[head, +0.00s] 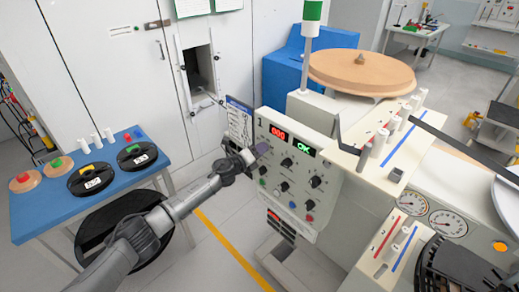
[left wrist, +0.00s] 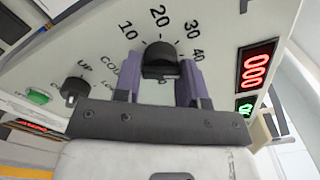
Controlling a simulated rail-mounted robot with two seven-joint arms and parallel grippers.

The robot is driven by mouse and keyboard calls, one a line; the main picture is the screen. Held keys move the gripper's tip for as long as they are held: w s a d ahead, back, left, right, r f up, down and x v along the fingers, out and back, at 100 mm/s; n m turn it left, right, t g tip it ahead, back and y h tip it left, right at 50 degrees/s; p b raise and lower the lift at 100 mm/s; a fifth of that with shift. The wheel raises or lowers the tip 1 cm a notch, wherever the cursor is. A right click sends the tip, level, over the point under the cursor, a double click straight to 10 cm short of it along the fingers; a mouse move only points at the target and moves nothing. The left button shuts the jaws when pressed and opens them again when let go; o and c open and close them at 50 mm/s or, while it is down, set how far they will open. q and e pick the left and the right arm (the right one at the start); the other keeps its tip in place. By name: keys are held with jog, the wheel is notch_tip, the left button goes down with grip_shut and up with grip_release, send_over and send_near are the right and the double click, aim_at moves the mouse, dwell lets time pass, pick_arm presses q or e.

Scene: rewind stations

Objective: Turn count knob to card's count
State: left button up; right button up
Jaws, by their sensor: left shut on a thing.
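In the left wrist view my left gripper (left wrist: 160,80) has its two purple fingers on either side of the black count knob (left wrist: 159,56) and is shut on it. A scale marked 10, 20, 30 and 40 curves around the knob; the knob's exact setting is unclear. In the head view my left gripper (head: 257,151) is at the upper left of the control panel (head: 325,207), covering the knob. A printed card (head: 239,120) hangs at the panel's left edge, its text too small to read. My right gripper is not in view.
The red display (head: 278,134) shows 000 and the green display (head: 305,146) shows OK. Other knobs and buttons sit close below. A blue table (head: 105,185) with reels stands at left. A large tan disc (head: 362,72) lies on the machine behind the panel.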

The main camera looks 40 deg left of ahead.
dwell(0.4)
pick_arm(q)
jog(key=o, duration=0.9)
jog(key=shift+s+a+p, duration=0.35)
jog(key=shift+s, duration=1.95)
jog(key=shift+s+a+p, duration=0.3)
jog(key=shift+s, duration=1.95)
jog(key=shift+s+a+p, duration=0.35)
jog(key=shift+s, duration=1.95)
